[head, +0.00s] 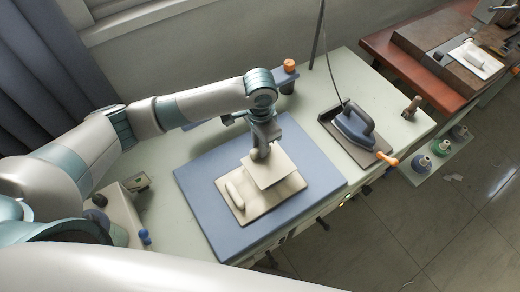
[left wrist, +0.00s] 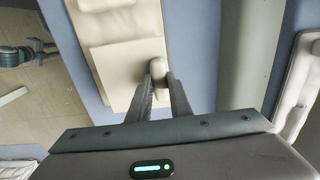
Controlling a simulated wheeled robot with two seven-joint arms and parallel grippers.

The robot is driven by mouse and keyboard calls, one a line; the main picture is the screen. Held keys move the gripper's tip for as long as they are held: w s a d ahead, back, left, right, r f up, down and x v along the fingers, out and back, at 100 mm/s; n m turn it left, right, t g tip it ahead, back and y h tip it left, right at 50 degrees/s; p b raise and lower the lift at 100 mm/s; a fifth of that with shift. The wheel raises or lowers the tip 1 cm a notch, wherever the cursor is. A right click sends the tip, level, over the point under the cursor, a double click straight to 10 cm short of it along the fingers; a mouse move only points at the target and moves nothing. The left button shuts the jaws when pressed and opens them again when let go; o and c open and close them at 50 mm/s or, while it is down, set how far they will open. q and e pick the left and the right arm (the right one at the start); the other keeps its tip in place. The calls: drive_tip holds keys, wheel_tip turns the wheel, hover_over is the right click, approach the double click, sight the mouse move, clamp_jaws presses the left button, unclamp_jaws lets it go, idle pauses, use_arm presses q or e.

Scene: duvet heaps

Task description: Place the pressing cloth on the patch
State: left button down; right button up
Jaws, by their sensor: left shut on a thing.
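My left gripper (head: 260,150) points down over the blue pressing mat (head: 205,180), shut on the raised, rounded grip of a cream square sheet, which looks like the pressing cloth (head: 275,172). In the left wrist view the grip sits between the fingertips (left wrist: 158,80), with the flat cloth (left wrist: 125,70) beyond it. The cloth overlaps the upper right of a larger beige piece (head: 245,212) lying on the mat; it seems held above it. A white rounded roll (head: 235,195) lies on that piece's left part. I cannot pick out a patch; the cloth hides part of the beige piece. My right gripper is not in view.
A blue-grey iron (head: 355,125) stands on a dark rest right of the mat, its cord running up. An orange-capped container (head: 289,66) stands behind the mat. A wooden-handled tool (head: 412,106) stands at the pale table's right end. Thread spools (head: 441,147) sit lower right.

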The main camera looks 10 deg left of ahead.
use_arm(q)
drive_tip(key=shift+f, duration=0.1)
wheel_tip(320, 180, down, 3)
drive_tip(key=shift+r+p, duration=0.2)
drive_tip(key=shift+p, duration=0.45)
drive_tip(key=shift+f, duration=0.6)
drive_tip(key=shift+f, duration=0.2)
drive_tip(key=c, duration=1.6)
unclamp_jaws()
drive_tip(key=shift+r, duration=0.15)
wheel_tip(320, 180, up, 12)
drive_tip(key=b, duration=0.3)
